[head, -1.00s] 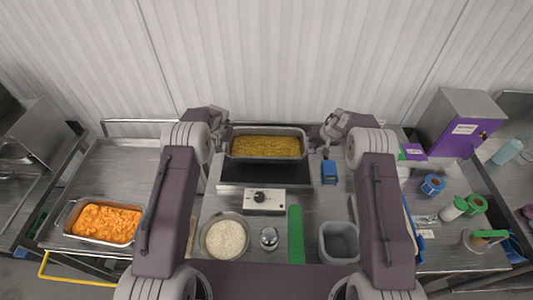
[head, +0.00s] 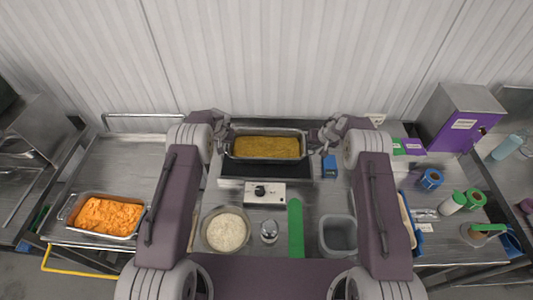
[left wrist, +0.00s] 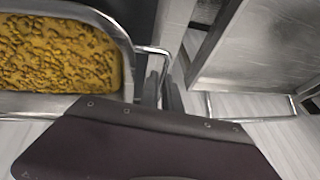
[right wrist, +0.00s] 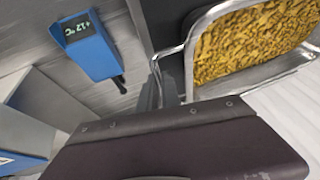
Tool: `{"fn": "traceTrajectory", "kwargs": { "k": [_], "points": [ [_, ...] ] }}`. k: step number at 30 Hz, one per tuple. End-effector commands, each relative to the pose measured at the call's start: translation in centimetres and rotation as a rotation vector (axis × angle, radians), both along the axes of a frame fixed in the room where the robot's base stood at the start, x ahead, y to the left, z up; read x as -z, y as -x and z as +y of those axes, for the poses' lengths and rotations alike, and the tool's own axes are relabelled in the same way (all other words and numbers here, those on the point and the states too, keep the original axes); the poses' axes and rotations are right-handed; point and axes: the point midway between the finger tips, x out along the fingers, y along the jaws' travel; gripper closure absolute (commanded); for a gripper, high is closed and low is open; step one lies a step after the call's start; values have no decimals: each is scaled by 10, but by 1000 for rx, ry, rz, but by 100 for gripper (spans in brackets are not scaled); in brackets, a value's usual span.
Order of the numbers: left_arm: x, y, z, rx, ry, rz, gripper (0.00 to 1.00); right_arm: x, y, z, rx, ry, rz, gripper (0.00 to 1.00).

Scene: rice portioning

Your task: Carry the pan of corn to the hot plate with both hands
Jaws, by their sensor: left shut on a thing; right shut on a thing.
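The metal pan (head: 236,156) of yellow corn (head: 266,147) is held level between my two grippers at the back of the counter. My left gripper (left wrist: 168,92) is shut on the pan's handle at one end; it is small in the head view (head: 223,137). My right gripper (right wrist: 165,92) is shut on the handle at the other end, also seen in the head view (head: 317,138). The hot plate has a black top (head: 266,173) and a white control box (head: 265,194). The pan overlaps its far part in the picture; the gap beneath cannot be told.
A blue thermometer (head: 329,167) stands right of the hot plate. In front are a bowl of rice (head: 227,231), a metal shaker (head: 269,231), a green strip (head: 296,228) and a grey container (head: 338,235). A tray of orange food (head: 105,216) lies left. The corrugated wall is behind.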

Motion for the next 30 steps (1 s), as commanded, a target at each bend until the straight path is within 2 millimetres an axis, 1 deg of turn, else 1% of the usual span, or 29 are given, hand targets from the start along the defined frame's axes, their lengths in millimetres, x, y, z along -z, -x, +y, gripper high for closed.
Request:
{"fn": "traceTrajectory", "kwargs": {
  "k": [3,4,5,6,20,22,23,26,30],
  "points": [
    [4,-1,0,0,0,-3,100,4,-1,0,1,0,-4,100],
    [5,0,0,-1,0,-1,85,5,-1,0,1,0,-2,85],
    [5,0,0,0,0,-1,76,5,-1,0,1,0,-2,76],
    [5,0,0,0,0,-1,71,5,-1,0,0,0,-2,71],
    [4,0,0,0,0,-1,71,5,0,0,0,0,-1,71],
    [1,1,-1,0,0,-1,71,4,0,0,0,0,-1,71],
    [-2,1,-1,0,0,-1,71,4,0,0,0,0,-1,71],
    [-19,7,-5,2,-1,-3,71,4,0,0,0,0,-1,71],
    [-53,22,-11,1,0,-3,71,5,0,0,0,0,-1,71]
  ]
}}
